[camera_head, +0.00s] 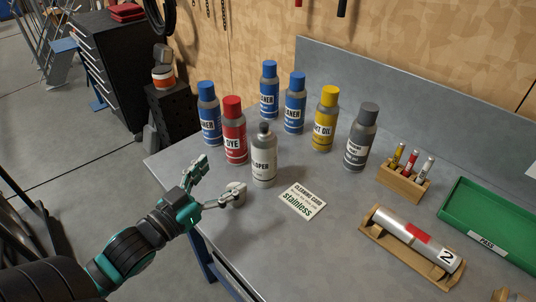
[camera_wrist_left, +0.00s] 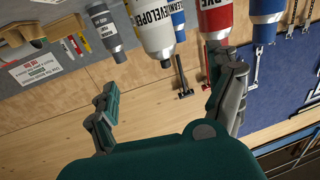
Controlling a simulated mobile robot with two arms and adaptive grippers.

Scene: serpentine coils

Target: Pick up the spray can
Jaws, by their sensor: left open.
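Several spray cans stand upright on the grey bench. Nearest my left gripper (camera_head: 217,178) is a grey-white can lettered "...LOPER" (camera_head: 263,160) with a dark nozzle, its cap off. Behind it are a red can lettered "DYE" (camera_head: 234,135) and a blue-capped can (camera_head: 208,118). Farther back are two more blue-capped cans (camera_head: 269,95) (camera_head: 294,108), a yellow-capped can (camera_head: 326,122) and a dark-grey-capped can (camera_head: 361,140). My left gripper is open and empty at the bench's left edge, short of the cans. The left wrist view, upside down, shows the developer can (camera_wrist_left: 153,32) between the fingers' directions, beyond them.
A wooden rack with small tubes (camera_head: 403,184), a metal cylinder on a wooden cradle (camera_head: 400,238) and a green tray (camera_head: 478,215) are farther right. The back panel (camera_head: 420,90) bounds the bench.

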